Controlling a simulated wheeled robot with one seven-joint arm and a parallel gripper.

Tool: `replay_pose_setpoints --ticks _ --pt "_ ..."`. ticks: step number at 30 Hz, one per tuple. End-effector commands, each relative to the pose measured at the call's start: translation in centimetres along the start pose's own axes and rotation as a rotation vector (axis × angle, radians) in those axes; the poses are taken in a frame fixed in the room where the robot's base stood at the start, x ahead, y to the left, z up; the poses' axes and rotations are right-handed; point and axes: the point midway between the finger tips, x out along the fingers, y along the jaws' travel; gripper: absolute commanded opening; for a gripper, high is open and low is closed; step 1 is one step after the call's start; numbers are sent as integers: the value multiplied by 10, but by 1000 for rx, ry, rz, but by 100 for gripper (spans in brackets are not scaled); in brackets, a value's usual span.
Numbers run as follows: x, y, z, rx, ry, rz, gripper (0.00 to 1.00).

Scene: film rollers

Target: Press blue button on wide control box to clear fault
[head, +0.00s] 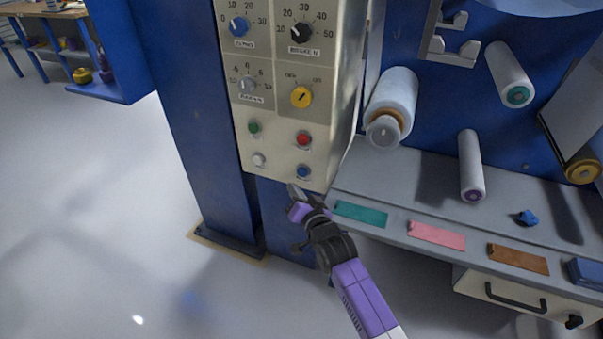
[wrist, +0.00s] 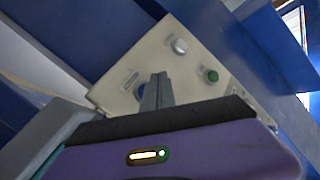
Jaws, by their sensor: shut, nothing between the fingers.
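The wide control box (head: 276,140) is a cream panel on a blue frame. Its blue button (head: 303,171) sits at the lower right, below a red button (head: 303,139). My gripper (head: 292,190) is shut and empty, just below and slightly left of the blue button. Whether it touches the panel cannot be told. In the wrist view the closed fingers (wrist: 157,92) stand in front of the box (wrist: 130,65). The blue button (wrist: 138,91) shows partly, just left of the fingers. The red button is hidden there.
A white button (head: 258,159) and a green button (head: 254,127) are left of the blue one. Knobs, including a yellow one (head: 302,97), are above. A grey shelf (head: 400,190) with coloured strips and film rollers (head: 394,95) lies to the right. Open floor is left.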

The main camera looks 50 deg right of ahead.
Motion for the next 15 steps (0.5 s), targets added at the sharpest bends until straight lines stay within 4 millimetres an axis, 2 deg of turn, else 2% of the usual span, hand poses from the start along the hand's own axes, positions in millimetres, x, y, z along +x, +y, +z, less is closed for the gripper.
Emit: replay_pose_setpoints --ticks 6,15 --pt "17 13 -11 -1 1 0 0" --pt "23 16 -16 0 -1 -1 0"
